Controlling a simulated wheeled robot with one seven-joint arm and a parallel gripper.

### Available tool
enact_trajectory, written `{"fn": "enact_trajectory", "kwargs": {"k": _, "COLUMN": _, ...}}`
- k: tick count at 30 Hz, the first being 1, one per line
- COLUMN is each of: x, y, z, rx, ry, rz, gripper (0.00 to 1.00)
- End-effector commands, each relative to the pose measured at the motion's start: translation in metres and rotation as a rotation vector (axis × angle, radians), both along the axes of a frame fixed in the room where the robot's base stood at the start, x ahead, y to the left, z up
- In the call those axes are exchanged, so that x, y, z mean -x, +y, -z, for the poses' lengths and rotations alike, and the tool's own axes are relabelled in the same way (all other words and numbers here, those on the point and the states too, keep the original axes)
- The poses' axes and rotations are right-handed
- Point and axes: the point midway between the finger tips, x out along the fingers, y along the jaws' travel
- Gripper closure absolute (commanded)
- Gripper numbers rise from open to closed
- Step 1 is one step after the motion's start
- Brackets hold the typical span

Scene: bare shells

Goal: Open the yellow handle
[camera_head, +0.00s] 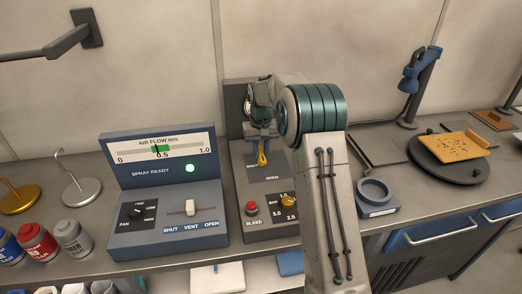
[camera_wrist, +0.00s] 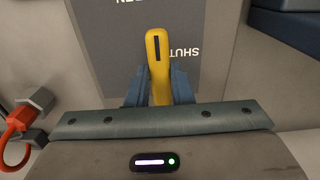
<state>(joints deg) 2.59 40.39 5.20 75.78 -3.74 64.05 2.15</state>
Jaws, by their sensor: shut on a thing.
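The yellow handle (camera_head: 262,152) is a lever on the grey upright panel at the centre of the bench. In the head view it hangs downward, near the SHUT label and to the left of the OPEN label. In the wrist view the yellow handle (camera_wrist: 158,62) stands between the two fingers of my gripper (camera_wrist: 160,88), with a dark slot along its end. My gripper (camera_head: 262,138) is shut on the handle. The handle's pivot is hidden behind my gripper and wrist.
An air flow console (camera_head: 165,195) with a white slider stands left of the panel. A blue ring holder (camera_head: 374,193) is to the right. Paint jars (camera_head: 37,240) stand at left.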

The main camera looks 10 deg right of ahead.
Motion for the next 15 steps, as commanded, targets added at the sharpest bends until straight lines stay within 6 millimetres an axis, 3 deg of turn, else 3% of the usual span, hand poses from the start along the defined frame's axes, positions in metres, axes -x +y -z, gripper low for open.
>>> {"fn": "enact_trajectory", "kwargs": {"k": 5, "x": -0.0015, "y": 0.0005, "z": -0.0025, "rx": 0.0, "ry": -0.007, "rz": -0.003, "gripper": 1.0}}
{"fn": "enact_trajectory", "kwargs": {"k": 6, "x": -0.0014, "y": 0.0005, "z": -0.0025, "rx": 0.0, "ry": -0.007, "rz": -0.002, "gripper": 0.72}}
{"fn": "enact_trajectory", "kwargs": {"k": 8, "x": -0.0012, "y": 0.0004, "z": -0.0023, "rx": 0.0, "ry": -0.006, "rz": -0.002, "gripper": 0.58}}
{"fn": "enact_trajectory", "kwargs": {"k": 15, "x": -0.0006, "y": 0.0002, "z": -0.0011, "rx": 0.0, "ry": -0.003, "rz": -0.001, "gripper": 0.58}}
